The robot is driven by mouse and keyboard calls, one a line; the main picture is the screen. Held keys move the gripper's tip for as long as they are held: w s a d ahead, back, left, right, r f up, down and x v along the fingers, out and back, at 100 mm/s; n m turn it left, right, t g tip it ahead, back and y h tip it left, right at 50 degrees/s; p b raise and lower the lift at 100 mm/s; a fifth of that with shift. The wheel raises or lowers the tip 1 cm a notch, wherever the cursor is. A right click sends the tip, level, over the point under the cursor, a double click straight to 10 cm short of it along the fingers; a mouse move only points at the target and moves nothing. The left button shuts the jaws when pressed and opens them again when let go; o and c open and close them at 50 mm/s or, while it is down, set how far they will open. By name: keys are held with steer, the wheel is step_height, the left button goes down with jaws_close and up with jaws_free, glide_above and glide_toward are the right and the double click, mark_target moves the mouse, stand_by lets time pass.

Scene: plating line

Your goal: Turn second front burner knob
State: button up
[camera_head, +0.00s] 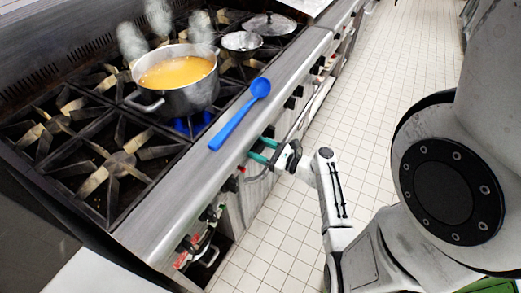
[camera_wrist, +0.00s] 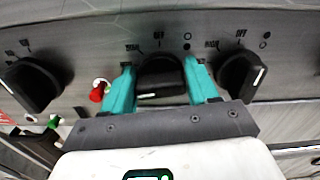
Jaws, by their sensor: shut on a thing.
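My gripper (camera_wrist: 161,94) has its two teal fingers on either side of a black burner knob (camera_wrist: 160,78) in the middle of the wrist view, shut on it. The knob's white mark lies near its lower edge. Another black knob (camera_wrist: 241,75) with a white mark is just to the right, and one more (camera_wrist: 33,84) is at the left. In the head view my gripper (camera_head: 262,150) is at the front panel of the stove (camera_head: 161,200), below the blue spoon; the held knob is hidden there.
A steaming pot (camera_head: 190,97) of orange liquid stands over a blue flame. A blue spoon (camera_head: 238,115) lies on the front ledge. A small pan (camera_head: 241,42) and a lidded pan (camera_head: 269,24) are further back. A red button (camera_wrist: 99,90) sits left of my gripper. The tiled floor (camera_head: 385,70) is clear.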

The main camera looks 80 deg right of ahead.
steer(key=shift+a+n+b, duration=0.1)
steer(key=shift+n+b, duration=0.55)
steer(key=shift+n, duration=0.95)
steer(key=o, duration=1)
steer(key=b+v, duration=0.1)
steer(key=v, duration=0.9)
steer(key=shift+s+a, duration=0.15)
steer(key=shift+s, duration=0.2)
